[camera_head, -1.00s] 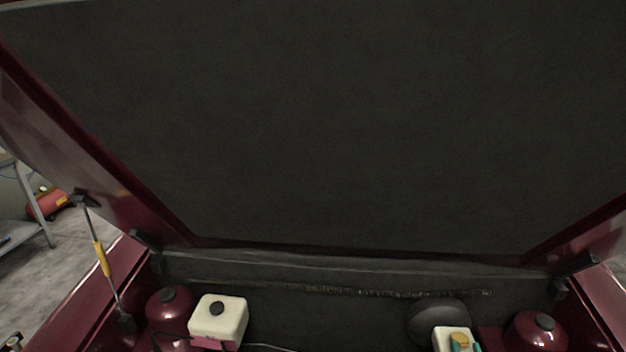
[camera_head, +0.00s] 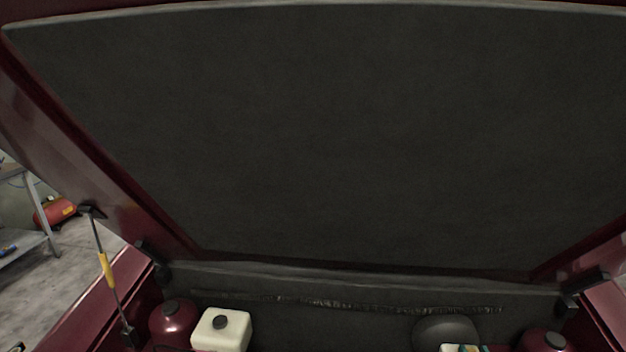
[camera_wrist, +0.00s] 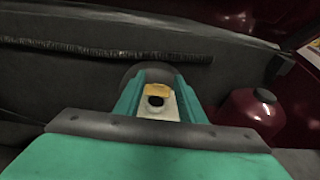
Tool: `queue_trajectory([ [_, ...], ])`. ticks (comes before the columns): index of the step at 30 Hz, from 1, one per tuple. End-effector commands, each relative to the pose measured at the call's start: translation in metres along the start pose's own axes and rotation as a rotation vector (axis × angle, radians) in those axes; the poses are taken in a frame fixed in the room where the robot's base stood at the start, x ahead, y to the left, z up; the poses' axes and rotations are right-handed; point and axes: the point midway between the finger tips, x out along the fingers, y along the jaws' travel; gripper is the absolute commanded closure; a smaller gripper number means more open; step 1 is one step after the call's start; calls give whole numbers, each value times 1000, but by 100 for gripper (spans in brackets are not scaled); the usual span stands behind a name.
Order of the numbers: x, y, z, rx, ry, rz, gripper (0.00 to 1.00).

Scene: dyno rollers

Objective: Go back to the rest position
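My gripper (camera_wrist: 160,92) shows in the wrist view as two teal fingers spread apart, with nothing clearly held between them. In the gap I see part of a white reservoir (camera_wrist: 160,111) with a yellow cap (camera_wrist: 159,89) and a round dark spot in front of it, which looks like an opening. Whether the fingers touch the reservoir I cannot tell. In the head view only the top of this white reservoir (camera_head: 449,348) shows at the bottom edge, with bits of teal beside it.
The raised hood (camera_head: 330,140) spans above the engine bay. A hood strut (camera_head: 105,268) stands at the left. A second white reservoir (camera_head: 222,330) with a black cap and a dark red dome (camera_head: 172,322) sit at left; another red dome (camera_head: 545,341) is at right.

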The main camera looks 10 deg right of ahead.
Motion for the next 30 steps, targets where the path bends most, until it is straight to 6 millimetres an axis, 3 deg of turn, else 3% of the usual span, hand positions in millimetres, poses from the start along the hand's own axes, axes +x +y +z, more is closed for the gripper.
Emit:
queue_trajectory([
  [16,11,1,9,-4,290,2,64],
  [30,13,0,7,2,357,1,64],
])
